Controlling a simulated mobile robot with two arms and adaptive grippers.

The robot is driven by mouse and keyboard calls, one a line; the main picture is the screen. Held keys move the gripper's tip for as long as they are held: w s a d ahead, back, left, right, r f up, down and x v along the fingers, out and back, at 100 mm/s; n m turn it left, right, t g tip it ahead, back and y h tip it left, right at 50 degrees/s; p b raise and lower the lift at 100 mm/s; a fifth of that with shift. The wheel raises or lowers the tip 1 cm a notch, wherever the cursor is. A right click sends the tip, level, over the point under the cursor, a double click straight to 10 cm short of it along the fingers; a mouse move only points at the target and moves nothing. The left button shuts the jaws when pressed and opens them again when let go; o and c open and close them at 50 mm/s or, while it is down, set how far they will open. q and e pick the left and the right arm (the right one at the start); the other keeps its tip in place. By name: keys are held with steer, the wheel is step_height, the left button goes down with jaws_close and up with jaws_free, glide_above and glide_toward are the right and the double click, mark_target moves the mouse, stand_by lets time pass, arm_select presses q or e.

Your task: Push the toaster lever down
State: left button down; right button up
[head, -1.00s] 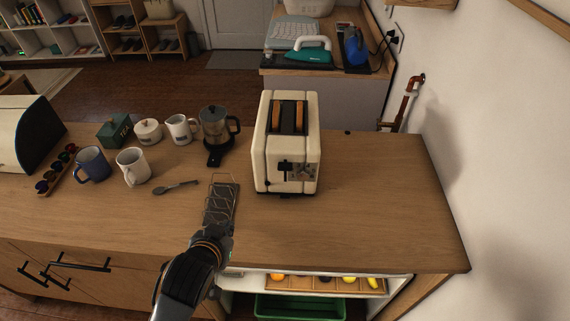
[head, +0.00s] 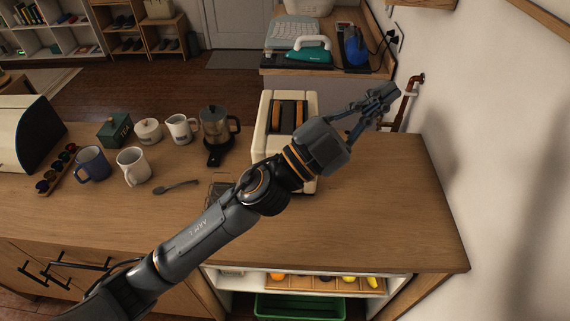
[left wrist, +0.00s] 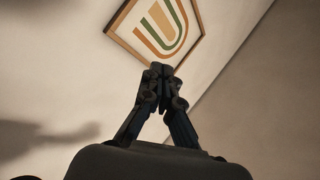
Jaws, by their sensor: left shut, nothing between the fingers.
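The cream toaster (head: 270,118) stands on the wooden counter in the head view, with brown toast slices (head: 288,114) in its dark top slots. My left arm crosses in front of the toaster and hides its front face, so the lever is not visible. My left gripper (head: 385,96) is up and to the right of the toaster, apart from it, pointing toward the right wall. In the left wrist view its fingertips (left wrist: 161,72) are together with nothing between them. The toaster is not in the left wrist view. My right gripper is not in view.
A coffee maker (head: 215,132), mugs (head: 132,166), a spoon (head: 176,187) and a wire rack (head: 217,192), partly hidden by my arm, are left of the toaster. A copper pipe (head: 408,100) runs by the right wall. The counter's right part (head: 410,215) is clear.

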arm_select(q)
steer(key=s+d+f+m+g+y, duration=0.2)
steer(key=s+d+f+m+g, duration=0.2)
steer(key=s+d+m+g, duration=0.7)
steer(key=w+a+f+m+g+y, duration=0.35)
steer(key=a+f+m+y, duration=0.2)
steer(key=f+y, duration=0.35)
steer(key=w+a+f+n+t+y, duration=0.1)
steer(key=w+a+t+y, duration=0.2)
steer(key=a, duration=0.7)
steer(key=w+a+f+n+t+y, duration=0.1)
steer(key=w+a+f+t+y, duration=0.1)
steer(key=w+a+y, duration=0.5)
steer(key=w+a+t, duration=0.1)
steer(key=w+a, duration=0.2)
steer(key=w, duration=0.2)
steer(key=shift+f+n, duration=0.3)
steer(key=shift+n, duration=0.05)
steer(key=shift+w+d+f, duration=0.1)
steer(key=x, duration=0.6)
steer(key=shift+f+b, duration=0.4)
